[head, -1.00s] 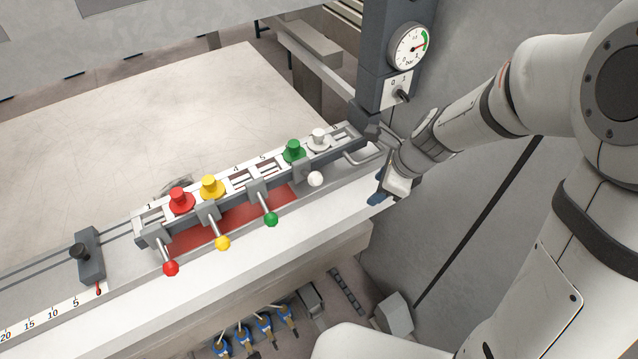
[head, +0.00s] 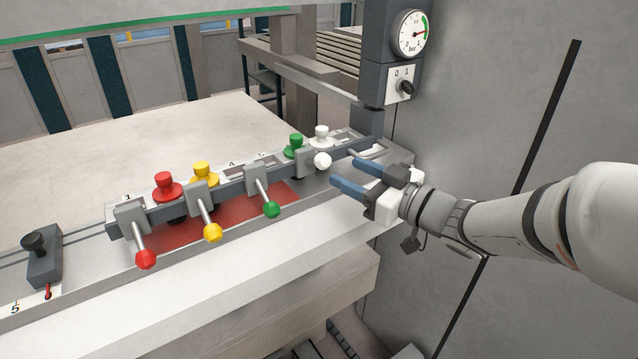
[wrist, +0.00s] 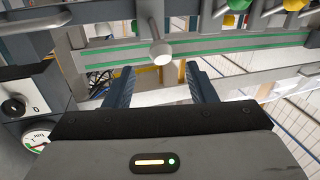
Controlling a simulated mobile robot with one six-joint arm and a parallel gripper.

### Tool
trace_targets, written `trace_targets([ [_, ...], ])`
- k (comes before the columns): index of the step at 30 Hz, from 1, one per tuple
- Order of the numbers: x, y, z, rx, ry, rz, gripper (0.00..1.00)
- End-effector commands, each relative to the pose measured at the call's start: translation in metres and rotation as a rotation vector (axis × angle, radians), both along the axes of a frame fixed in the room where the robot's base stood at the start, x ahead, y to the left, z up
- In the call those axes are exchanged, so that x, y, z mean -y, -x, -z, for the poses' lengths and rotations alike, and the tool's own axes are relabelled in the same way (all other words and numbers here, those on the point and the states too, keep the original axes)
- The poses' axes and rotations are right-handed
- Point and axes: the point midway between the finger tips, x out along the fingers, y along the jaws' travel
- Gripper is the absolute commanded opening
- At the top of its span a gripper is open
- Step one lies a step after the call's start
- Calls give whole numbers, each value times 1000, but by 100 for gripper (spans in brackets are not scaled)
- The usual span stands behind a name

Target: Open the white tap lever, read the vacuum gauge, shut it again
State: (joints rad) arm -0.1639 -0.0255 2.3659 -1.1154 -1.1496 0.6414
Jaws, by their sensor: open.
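The white tap lever ends in a white ball (head: 322,160), at the right end of the row of levers. The white ball also shows in the wrist view (wrist: 161,52), ahead of the fingers and roughly between their lines. My gripper (head: 342,174) is open and empty, with its blue fingers just right of the white ball and pointing at it. I see no contact. The vacuum gauge (head: 412,33) is on the grey post at the upper right; its red needle points right, near the green arc. In the wrist view only part of a gauge (wrist: 38,138) shows at lower left.
Red (head: 145,258), yellow (head: 212,232) and green (head: 271,209) ball levers stand left of the white one, with coloured knobs behind them. A black rotary switch (head: 405,87) marked 0 and 1 sits below the gauge. A grey wall (head: 540,110) bounds the right side.

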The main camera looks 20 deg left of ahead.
Motion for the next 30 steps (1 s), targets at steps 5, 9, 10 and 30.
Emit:
trace_targets([
  [5,-15,-3,0,9,1,-19,51],
  [9,-36,-13,0,10,0,-18,51],
  [10,-40,-16,0,9,0,-17,51],
  [30,-67,-31,-1,8,0,-8,43],
])
